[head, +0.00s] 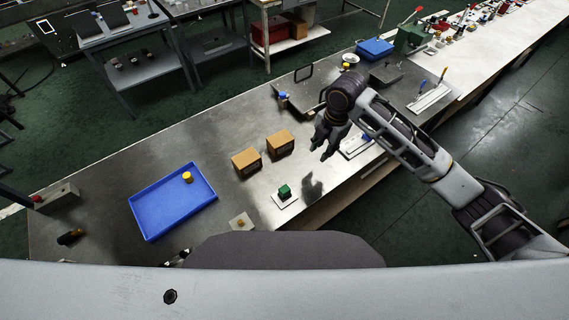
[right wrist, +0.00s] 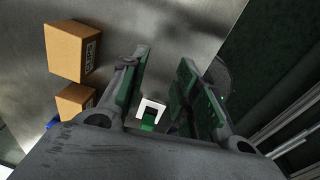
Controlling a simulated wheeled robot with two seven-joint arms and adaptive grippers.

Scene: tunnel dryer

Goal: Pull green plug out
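The green plug (head: 284,190) is a small green block seated on a white square base (head: 289,202) near the front edge of the metal table. In the right wrist view the green plug (right wrist: 148,121) and its white base (right wrist: 151,106) show low between the fingers, partly hidden by the gripper body. My right gripper (head: 322,150) hangs above the table, up and right of the plug in the head view, apart from it. Its fingers (right wrist: 165,80) are spread and empty. A small dark piece at the body's edge (head: 178,257) may be my left gripper; its fingers are not clear.
Two cardboard boxes (head: 280,143) (head: 246,162) stand behind the plug. A blue tray (head: 160,219) with a yellow cylinder (head: 187,177) lies to the left. A small plate (head: 241,222) with a brownish piece is left of the plug. Bare metal surrounds the plug's base.

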